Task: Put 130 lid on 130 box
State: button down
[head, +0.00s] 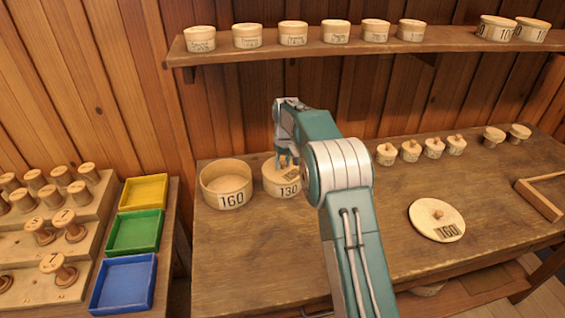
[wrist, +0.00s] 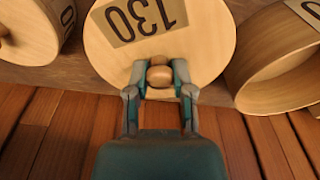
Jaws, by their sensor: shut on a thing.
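The 130 box (head: 273,186) is a round pale wooden box on the bench, its label facing front. The 130 lid (wrist: 205,50) is a flat wooden disc with a round knob (wrist: 159,76); its label looks upside down in the wrist view. My gripper (wrist: 159,72) is shut on the knob, one finger on each side. In the head view my gripper (head: 287,161) points down over the 130 box, with the lid at the box's mouth. I cannot tell whether the lid rests on the rim or hangs just above it. The lid hides the inside of the box.
The open 160 box (head: 226,184) stands close on the left; its lid (head: 437,220) lies on the bench at right. Another round box (wrist: 30,30) shows in the wrist view. Small lidded boxes (head: 433,149) line the bench back. A shelf (head: 270,48) runs above.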

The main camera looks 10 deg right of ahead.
aim_at(283, 161)
jog(key=shift+c, duration=2)
grip_release()
jog(key=o, duration=0.4)
jog(key=shift+r, duration=0.8)
jog(key=shift+r, duration=3.45)
